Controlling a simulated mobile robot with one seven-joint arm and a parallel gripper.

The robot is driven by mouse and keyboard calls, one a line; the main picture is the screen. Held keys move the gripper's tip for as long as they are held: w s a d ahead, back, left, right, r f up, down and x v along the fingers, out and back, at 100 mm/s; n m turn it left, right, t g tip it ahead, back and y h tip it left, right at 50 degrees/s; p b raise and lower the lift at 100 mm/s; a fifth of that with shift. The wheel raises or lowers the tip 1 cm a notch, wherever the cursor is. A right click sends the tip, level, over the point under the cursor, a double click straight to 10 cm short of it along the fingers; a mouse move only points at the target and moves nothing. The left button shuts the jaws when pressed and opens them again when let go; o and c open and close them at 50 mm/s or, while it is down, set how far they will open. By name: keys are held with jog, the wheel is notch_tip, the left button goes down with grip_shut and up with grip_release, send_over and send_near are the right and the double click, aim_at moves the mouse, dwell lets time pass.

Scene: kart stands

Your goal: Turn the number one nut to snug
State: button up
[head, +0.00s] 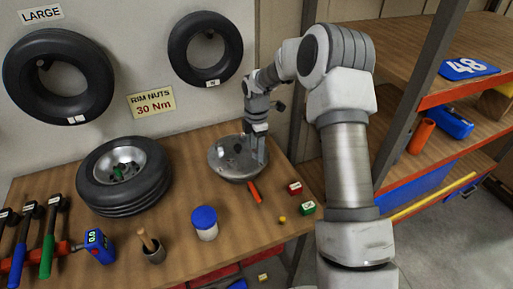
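No nut marked number one can be made out. A tyre on a silver rim (118,163) lies flat on the wooden bench, with small dark and greenish parts at its centre, too small to tell apart. A round grey metal dish or rim half (228,160) lies to its right. My gripper (256,160) points down at the right side of this metal piece. Its fingertips are too small to show whether they are open or shut, or touch it. An orange-handled tool (255,192) lies just in front of the metal piece.
Blue (22,245) and green-handled (48,245) tools lie at left, near a blue meter (98,246). A cup with a wooden handle (153,252), a blue-lidded jar (205,224), and red (295,188) and green (307,208) boxes stand in front. Shelving (445,125) bounds the right.

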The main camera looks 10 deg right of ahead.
grip_shut()
